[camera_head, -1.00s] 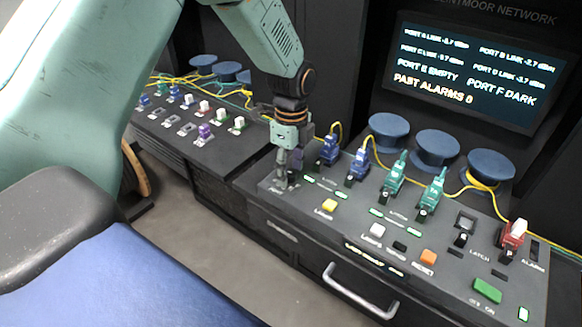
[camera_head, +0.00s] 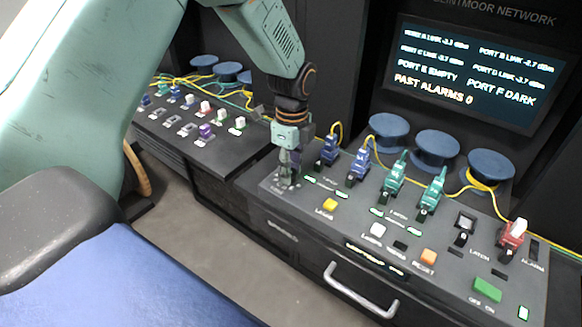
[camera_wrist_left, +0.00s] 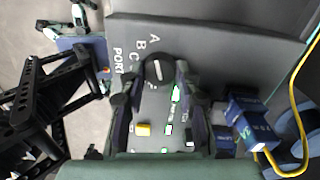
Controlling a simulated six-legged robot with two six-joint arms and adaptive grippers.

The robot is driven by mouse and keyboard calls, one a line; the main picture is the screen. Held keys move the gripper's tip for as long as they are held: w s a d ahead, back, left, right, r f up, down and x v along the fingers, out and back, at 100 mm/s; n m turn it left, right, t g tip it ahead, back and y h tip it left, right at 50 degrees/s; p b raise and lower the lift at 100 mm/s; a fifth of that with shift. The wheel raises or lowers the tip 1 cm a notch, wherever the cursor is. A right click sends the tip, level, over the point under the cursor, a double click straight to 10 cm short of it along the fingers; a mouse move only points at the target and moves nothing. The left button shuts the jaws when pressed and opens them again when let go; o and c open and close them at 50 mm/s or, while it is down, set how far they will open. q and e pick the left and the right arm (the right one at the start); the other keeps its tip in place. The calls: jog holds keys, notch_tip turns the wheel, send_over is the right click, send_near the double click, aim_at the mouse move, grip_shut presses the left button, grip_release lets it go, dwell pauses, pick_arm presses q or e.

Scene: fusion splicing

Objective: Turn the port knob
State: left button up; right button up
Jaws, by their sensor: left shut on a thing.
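The port knob (camera_wrist_left: 158,70) is a dark round dial with a white pointer line, in the upper middle of the left wrist view. The word PORT and the letters A, B and C are printed beside it on the grey panel. My left gripper (camera_wrist_left: 157,78) has one finger on each side of the knob and is shut on it. In the head view my left gripper (camera_head: 289,180) points down at the near left corner of the console (camera_head: 330,215), and its fingers mostly hide the knob there. My right gripper is not in view.
Blue plugs (camera_head: 328,150) with yellow cables stand just right of the gripper. Green plugs (camera_head: 394,179), a red plug (camera_head: 512,236) and coloured buttons are further right. A screen (camera_head: 475,72) reads PORT E EMPTY and PORT F DARK. A drawer handle (camera_head: 360,293) sticks out in front.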

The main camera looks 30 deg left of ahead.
pick_arm(q)
jog(key=shift+r, duration=0.1)
jog(key=n+p, duration=0.3)
jog(key=shift+r, duration=0.1)
grip_shut()
jog(key=n+p, duration=0.3)
jog(key=n, duration=0.2)
jog(key=shift+w+a, duration=0.1)
jog(key=n+p, duration=0.2)
jog(key=n, duration=0.3)
jog(key=shift+a+n+p, duration=0.1)
jog(key=shift+n+p, duration=1.05)
jog(key=shift+n, duration=1.15)
jog(key=o, duration=1.1)
grip_release()
jog(key=shift+o, duration=0.2)
